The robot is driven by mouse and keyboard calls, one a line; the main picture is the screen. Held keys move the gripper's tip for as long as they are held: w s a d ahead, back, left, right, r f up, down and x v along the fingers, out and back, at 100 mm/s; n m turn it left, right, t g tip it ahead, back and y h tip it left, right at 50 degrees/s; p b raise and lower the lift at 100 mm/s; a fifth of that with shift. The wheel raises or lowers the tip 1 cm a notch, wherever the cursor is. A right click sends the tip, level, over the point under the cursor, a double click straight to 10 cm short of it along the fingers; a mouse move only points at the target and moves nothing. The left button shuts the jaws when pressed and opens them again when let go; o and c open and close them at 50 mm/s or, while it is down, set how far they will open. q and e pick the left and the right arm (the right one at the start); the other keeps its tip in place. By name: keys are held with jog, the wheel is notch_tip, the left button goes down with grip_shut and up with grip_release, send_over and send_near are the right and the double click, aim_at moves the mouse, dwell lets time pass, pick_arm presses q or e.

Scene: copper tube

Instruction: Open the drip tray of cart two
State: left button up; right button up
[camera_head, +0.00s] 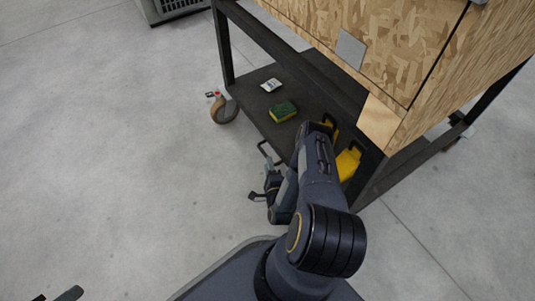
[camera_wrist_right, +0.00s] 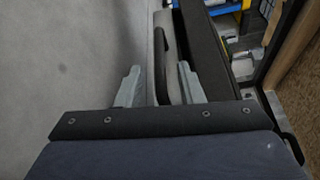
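The cart (camera_head: 228,45) has a black frame and a low dark shelf. A black bar handle (camera_head: 264,149) stands out at the shelf's left edge, and I take it for the drip tray's handle. My right gripper (camera_head: 269,166) reaches down beside it. In the right wrist view, its two pale fingers (camera_wrist_right: 160,68) stand apart, with the dark handle (camera_wrist_right: 160,45) running between them. I see no clear contact. The tray itself is mostly hidden by my right arm.
On the shelf are a green and yellow sponge (camera_head: 283,111), a white packet (camera_head: 271,85) and yellow items (camera_head: 348,162), partly behind my arm. A wooden box (camera_head: 385,45) sits above. A caster (camera_head: 224,110) stands at the left corner. The concrete floor to the left is clear.

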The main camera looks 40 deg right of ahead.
aim_at(266, 155)
jog(key=b+x, duration=0.1)
jog(key=x, duration=0.4)
jog(key=shift+w+d, duration=0.1)
grip_shut()
